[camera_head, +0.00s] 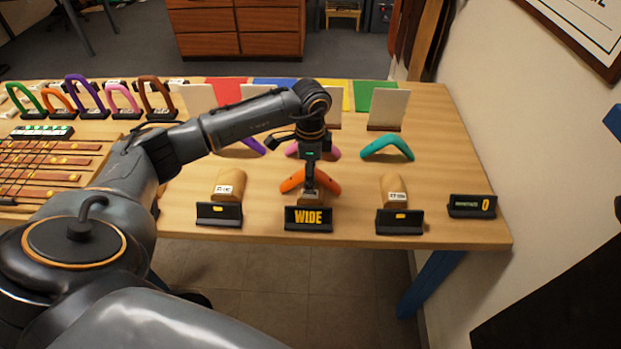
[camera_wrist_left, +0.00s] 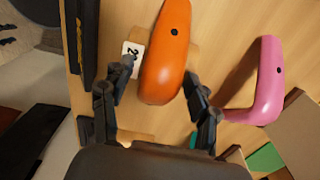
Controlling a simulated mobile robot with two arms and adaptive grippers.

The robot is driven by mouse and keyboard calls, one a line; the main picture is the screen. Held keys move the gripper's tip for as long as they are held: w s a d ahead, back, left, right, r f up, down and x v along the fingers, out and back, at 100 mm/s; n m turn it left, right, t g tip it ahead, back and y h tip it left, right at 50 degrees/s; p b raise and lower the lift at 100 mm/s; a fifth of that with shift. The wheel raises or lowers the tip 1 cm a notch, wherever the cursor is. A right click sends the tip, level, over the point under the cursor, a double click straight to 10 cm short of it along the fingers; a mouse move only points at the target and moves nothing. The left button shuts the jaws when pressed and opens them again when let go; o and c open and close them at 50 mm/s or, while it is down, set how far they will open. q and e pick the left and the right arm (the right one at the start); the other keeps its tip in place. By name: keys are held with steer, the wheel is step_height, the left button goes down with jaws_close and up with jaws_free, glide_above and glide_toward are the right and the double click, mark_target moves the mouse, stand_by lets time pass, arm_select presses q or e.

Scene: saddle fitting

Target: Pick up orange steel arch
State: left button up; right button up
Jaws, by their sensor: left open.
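An orange arch (camera_head: 293,182) lies over a wooden block behind the sign reading WIDE (camera_head: 308,218). My left gripper (camera_head: 310,184) reaches down over its middle from above and hides part of it. In the left wrist view the orange arch (camera_wrist_left: 166,62) runs between the two spread fingers of my left gripper (camera_wrist_left: 160,74). The fingers are open, with a gap visible on the right side; contact on the left cannot be told. Another, smaller orange arch (camera_head: 60,99) stands upright in the row at the far left. My right gripper is not in view.
A pink arch (camera_wrist_left: 268,85) lies beside the orange one, with a teal arch (camera_head: 387,147) and a purple arch (camera_head: 252,146) nearby. Wooden blocks with black signs stand left (camera_head: 229,186) and right (camera_head: 393,189). The right tabletop is largely clear.

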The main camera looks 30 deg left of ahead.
arm_select(q)
jaws_close()
steer(key=shift+r, duration=0.15)
